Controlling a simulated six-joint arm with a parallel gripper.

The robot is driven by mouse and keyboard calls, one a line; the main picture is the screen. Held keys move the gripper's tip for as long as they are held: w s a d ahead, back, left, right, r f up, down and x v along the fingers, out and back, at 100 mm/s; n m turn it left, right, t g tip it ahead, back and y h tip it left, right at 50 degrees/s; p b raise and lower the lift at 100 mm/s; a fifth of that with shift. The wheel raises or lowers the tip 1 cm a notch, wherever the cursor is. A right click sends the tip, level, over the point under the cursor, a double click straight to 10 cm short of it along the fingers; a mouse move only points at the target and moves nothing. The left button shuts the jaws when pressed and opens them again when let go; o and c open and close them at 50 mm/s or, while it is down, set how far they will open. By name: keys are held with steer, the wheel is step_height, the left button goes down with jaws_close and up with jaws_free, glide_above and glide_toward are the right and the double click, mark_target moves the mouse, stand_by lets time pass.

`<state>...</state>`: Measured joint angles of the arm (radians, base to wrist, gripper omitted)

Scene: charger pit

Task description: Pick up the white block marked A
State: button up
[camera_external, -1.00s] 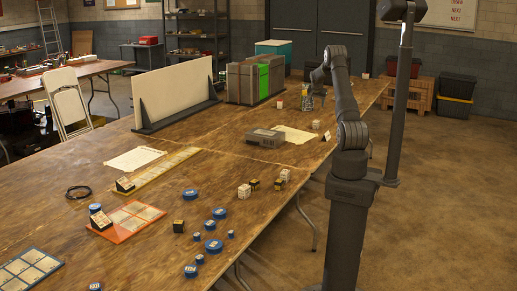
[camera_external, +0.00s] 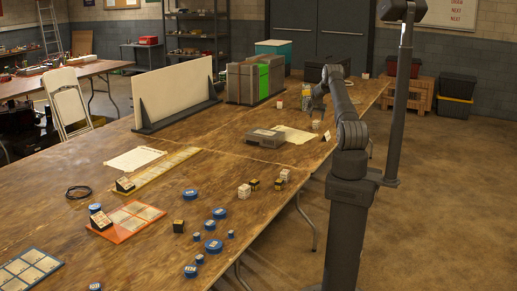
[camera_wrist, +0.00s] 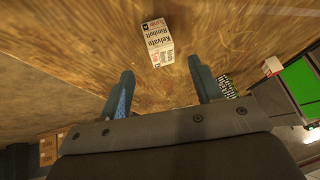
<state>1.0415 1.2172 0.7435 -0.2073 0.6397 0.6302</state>
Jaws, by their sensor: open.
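The white block (camera_wrist: 158,43) with black and red print lies on the wooden table in the wrist view, ahead of my fingertips. A small dark letter, apparently an A, shows on its side. A small white block, probably the same one, shows in the external view (camera_external: 316,125), near the table's right edge. My gripper (camera_wrist: 160,82) is open and empty, with its two blue-grey fingers apart. The block is beyond the gap between them, not gripped. In the external view my gripper (camera_external: 318,103) is small and just above the far part of the table.
A small white and red block (camera_wrist: 272,66) is at the right, near a green panel (camera_wrist: 300,84). A dark patterned object (camera_wrist: 228,87) is close by the right finger. A grey case (camera_external: 265,138) and several small blocks and blue discs are nearer on the table.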

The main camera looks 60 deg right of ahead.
mark_target(316, 121)
steer(key=shift+x, duration=2.65)
steer(key=shift+d+r, duration=0.1)
steer(key=c, duration=1.1)
